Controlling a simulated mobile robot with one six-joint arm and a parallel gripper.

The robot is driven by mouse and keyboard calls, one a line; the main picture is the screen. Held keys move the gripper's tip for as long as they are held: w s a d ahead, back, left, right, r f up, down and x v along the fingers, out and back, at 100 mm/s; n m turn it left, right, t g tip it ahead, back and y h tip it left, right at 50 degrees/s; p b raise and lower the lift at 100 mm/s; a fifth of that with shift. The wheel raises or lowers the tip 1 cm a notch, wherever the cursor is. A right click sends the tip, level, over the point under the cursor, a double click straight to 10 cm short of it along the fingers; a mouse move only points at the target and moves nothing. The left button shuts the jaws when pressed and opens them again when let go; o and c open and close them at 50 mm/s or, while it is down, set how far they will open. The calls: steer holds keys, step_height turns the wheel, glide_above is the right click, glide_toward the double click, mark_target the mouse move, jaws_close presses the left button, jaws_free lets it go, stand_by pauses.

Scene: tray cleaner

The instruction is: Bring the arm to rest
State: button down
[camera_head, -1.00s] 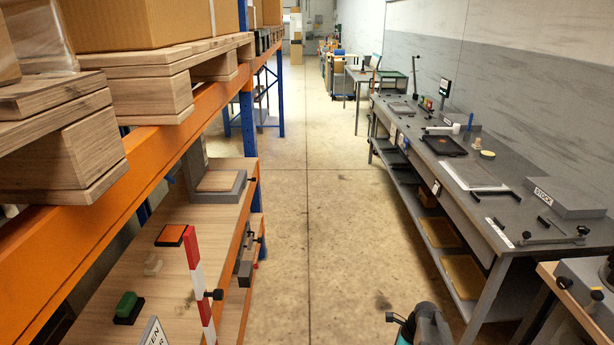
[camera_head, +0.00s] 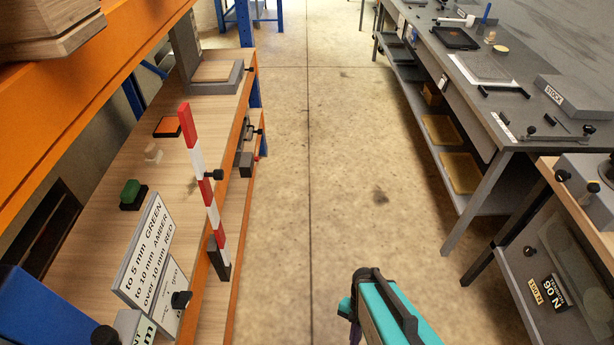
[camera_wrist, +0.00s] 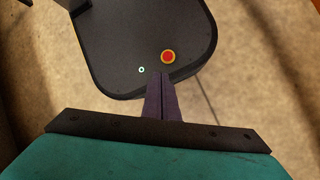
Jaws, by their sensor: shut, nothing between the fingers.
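My gripper (camera_wrist: 162,98) shows in the wrist view with its two dark fingers together and nothing between them. Its teal body fills the bottom of that view. Beyond the fingertips is the dark top of my own base, with a red button on a yellow ring. In the head view my teal and black arm shows at the bottom, right of centre, over the aisle floor. The fingers cannot be made out clearly there. The arm appears apart from the shelf (camera_head: 165,205) on the left and the grey bench (camera_head: 450,60) on the right.
The aisle floor (camera_head: 330,140) is clear ahead. A STOCK block (camera_head: 575,97) lies on the bench. A smaller table (camera_head: 575,200) stands at the right.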

steer(key=n, duration=0.2)
steer(key=d+n, duration=0.1)
steer(key=n, duration=0.1)
steer(key=s+r+n, duration=0.1)
steer(key=n, duration=0.2)
steer(key=shift+d+h, duration=0.25)
steer(key=shift+h, duration=0.15)
steer(key=shift+d, duration=0.1)
